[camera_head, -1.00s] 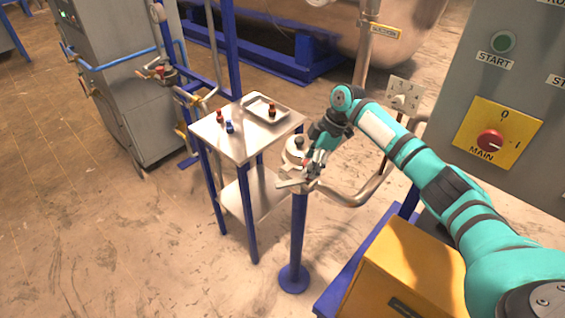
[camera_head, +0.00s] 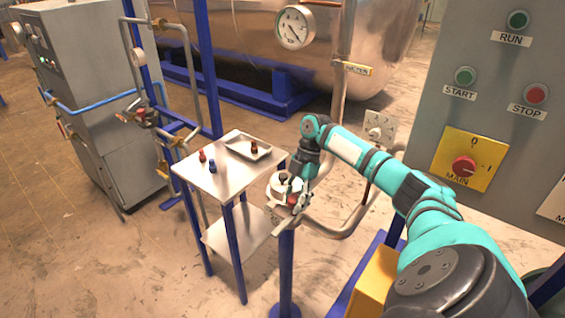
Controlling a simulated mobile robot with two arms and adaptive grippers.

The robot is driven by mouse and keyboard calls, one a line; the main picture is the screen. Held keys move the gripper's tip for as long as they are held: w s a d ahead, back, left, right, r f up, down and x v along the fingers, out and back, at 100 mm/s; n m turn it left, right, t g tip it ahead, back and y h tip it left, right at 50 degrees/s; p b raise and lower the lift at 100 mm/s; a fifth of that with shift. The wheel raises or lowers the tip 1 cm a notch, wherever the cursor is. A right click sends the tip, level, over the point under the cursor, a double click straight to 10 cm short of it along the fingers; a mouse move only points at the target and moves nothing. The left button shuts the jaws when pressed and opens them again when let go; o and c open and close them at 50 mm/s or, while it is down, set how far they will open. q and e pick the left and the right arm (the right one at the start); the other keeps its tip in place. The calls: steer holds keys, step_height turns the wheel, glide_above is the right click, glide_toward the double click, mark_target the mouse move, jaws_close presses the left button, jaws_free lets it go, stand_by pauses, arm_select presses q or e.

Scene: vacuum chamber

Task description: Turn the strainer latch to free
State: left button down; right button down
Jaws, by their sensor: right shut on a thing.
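The strainer (camera_head: 283,184) is a round pale metal housing with a dark knob on top, standing on a blue post beside the small table. My right gripper (camera_head: 300,203) reaches down at the strainer's right front side. It is shut on the strainer latch, which is small here and mostly hidden by the fingers. A red part shows beside the fingers. A flat metal bar (camera_head: 287,226) sticks out just below the gripper, towards the lower left. The exact angle of the latch cannot be told. My left gripper is not in view.
A metal table (camera_head: 215,180) on blue legs stands left of the strainer, with a tray (camera_head: 262,151) and small red and blue items. A grey control panel (camera_head: 440,105) stands at the right. A pipe (camera_head: 335,229) bends right from the strainer.

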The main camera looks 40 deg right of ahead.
stand_by(0.3)
steer(key=c, duration=0.8)
jaws_free()
steer(key=shift+c, duration=0.2)
steer(key=v, duration=1.2)
